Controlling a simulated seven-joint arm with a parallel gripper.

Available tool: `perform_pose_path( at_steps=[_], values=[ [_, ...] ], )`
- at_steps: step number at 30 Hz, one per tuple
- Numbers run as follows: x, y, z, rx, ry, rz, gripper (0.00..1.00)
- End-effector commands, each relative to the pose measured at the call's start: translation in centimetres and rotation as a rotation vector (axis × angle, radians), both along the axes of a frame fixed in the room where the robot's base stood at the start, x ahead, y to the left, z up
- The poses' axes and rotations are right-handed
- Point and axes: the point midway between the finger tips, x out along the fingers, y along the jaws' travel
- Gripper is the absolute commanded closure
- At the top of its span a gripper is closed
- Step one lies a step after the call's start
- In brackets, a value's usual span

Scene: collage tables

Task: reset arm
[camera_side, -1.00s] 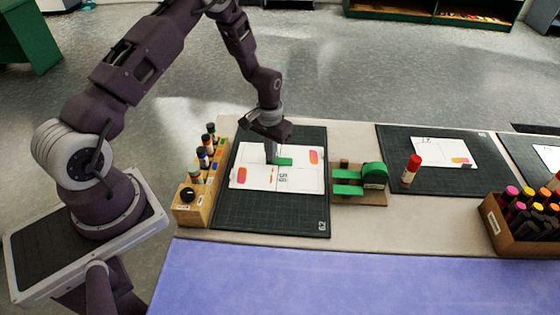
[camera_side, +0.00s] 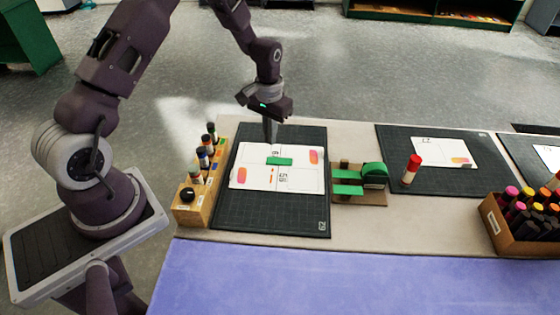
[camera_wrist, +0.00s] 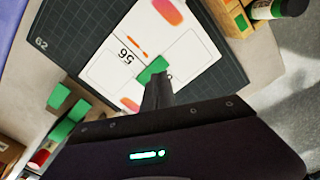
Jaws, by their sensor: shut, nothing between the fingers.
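My gripper (camera_side: 270,138) is shut and empty, pointing down above the far part of the dark cutting mat (camera_side: 270,215). It also shows in the wrist view (camera_wrist: 158,80). A white sheet (camera_side: 305,179) with orange-pink patches and printed digits lies on the mat. A small green piece (camera_side: 280,161) lies on the sheet near its middle, apart from my fingers in the side view. In the wrist view the green piece (camera_wrist: 152,69) shows just past my fingertips, which partly overlap it.
A wooden rack (camera_side: 192,210) with several dark bottles stands left of the mat. A holder with green blocks (camera_side: 347,189) stands to the right. Farther right are a red-capped glue stick (camera_side: 411,170), another mat (camera_side: 395,182) and a box of markers (camera_side: 505,240). The space above the mat is clear.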

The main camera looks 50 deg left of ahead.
Motion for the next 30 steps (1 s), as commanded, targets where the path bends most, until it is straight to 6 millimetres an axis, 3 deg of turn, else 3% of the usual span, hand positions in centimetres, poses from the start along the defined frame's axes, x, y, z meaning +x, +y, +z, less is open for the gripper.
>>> perform_pose_path(
  at_steps=[5, 7, 8, 11, 12, 15, 19, 21, 24, 27, 30],
  values=[
    [0.0, 0.0, 0.1, 0.000, -0.001, 0.000, 1.00],
    [0.1, -0.3, 1.5, 0.004, -0.015, -0.007, 1.00],
    [0.1, -0.6, 2.8, 0.009, -0.029, -0.013, 1.00],
    [-1.0, -2.4, 10.0, 0.027, -0.095, -0.049, 1.00],
    [-2.1, -3.4, 13.3, 0.034, -0.128, -0.067, 1.00],
    [-6.3, -5.9, 20.3, 0.049, -0.208, -0.111, 1.00],
    [-13.5, -8.7, 26.4, 0.062, -0.314, -0.167, 1.00],
    [-17.5, -9.9, 28.1, 0.065, -0.369, -0.195, 1.00],
    [-22.2, -10.9, 28.9, 0.065, -0.431, -0.226, 1.00],
    [-25.1, -11.3, 28.7, 0.064, -0.469, -0.247, 1.00],
    [-26.3, -11.5, 28.5, 0.064, -0.486, -0.256, 1.00]
  ],
)
